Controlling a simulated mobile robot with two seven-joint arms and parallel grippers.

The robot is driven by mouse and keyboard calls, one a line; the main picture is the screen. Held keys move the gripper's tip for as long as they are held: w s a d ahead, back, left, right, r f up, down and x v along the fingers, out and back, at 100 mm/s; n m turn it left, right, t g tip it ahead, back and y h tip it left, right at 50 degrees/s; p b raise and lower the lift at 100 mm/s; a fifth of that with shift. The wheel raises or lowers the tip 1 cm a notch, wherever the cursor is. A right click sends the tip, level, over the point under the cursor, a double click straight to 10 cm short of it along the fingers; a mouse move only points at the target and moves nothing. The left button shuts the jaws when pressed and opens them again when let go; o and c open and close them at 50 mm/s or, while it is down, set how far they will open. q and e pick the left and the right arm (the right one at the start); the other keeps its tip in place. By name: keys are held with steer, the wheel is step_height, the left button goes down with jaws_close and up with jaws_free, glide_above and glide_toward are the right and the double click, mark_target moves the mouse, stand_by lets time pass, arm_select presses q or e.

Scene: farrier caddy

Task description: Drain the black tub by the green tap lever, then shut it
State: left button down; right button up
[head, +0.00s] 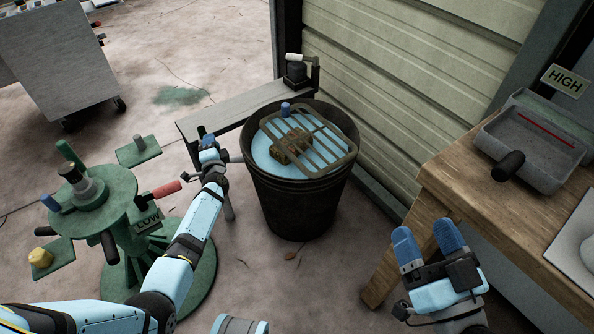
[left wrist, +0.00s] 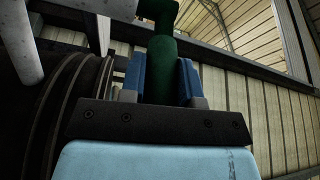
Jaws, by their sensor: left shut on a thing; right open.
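The black tub (head: 300,205) stands upright on the floor in the middle of the head view. Light blue liquid (head: 262,152) shows inside it, partly covered by a slatted grate. The green tap lever (left wrist: 162,58) is between the blue fingers of my left gripper (left wrist: 162,82), which is shut on it. In the head view my left gripper (head: 207,143) is at the tub's left side, where it mostly hides the lever. A grey pipe (left wrist: 75,8) shows beside it in the left wrist view. My right gripper (head: 425,236) is open and empty, right of the tub.
A brown block (head: 291,146) lies on the grate (head: 318,158). A grey bench (head: 235,110) stands behind the tub. A green caddy stand (head: 98,205) is at left. A wooden table (head: 470,190) with a grey tray (head: 535,150) is at right.

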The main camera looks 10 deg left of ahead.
arm_select(q)
steer(key=shift+w+d+r+p, duration=0.2)
steer(key=shift+w+r+p, duration=0.05)
steer(key=shift+r+p, duration=0.05)
steer(key=shift+w+d+f, duration=0.25)
steer(key=shift+w+d, duration=0.25)
steer(key=shift+w, duration=0.3)
arm_select(e)
steer(key=shift+d+h, duration=0.25)
steer(key=shift+h, duration=0.15)
arm_select(q)
steer(key=c, duration=0.7)
jaws_free()
steer(key=shift+o, duration=0.2)
